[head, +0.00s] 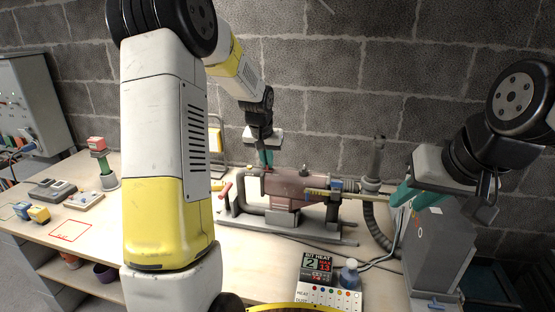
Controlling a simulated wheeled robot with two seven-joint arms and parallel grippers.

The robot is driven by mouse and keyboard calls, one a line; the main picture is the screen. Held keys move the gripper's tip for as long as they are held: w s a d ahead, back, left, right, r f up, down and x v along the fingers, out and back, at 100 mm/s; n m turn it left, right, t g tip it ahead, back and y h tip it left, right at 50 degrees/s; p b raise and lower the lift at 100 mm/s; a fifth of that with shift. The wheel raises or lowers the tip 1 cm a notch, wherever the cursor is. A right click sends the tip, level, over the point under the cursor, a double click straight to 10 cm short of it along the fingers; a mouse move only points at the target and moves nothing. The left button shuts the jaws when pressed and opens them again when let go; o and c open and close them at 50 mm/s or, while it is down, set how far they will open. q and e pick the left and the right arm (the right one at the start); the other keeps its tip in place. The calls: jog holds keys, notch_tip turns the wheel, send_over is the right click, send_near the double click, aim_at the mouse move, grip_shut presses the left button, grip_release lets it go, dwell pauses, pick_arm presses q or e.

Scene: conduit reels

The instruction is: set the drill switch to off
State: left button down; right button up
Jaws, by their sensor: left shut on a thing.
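The drill (290,190) is a pinkish-brown machine lying on a grey stand on the bench, in the middle of the head view. My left gripper (266,160) reaches down from above with its teal fingers shut at the top left of the drill. The fingers hide what is between them, and I cannot tell the switch's position. My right gripper (413,196) is right of the drill, its teal fingers apart and pointing left. A yellowish bar (345,196) runs from the drill toward it.
Small blocks, a red-outlined square (72,231) and a red-topped post (103,160) are at the left. My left arm hides part of the bench.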

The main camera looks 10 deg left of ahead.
pick_arm(q)
jog(key=shift+d, duration=1.1)
jog(key=c, duration=1.6)
grip_release()
jog(key=shift+o, duration=0.2)
jog(key=shift+a+r, duration=0.1)
jog(key=shift+r, duration=0.05)
jog(key=v, duration=0.7)
jog(key=shift+s+r, duration=0.2)
jog(key=shift+r, duration=0.05)
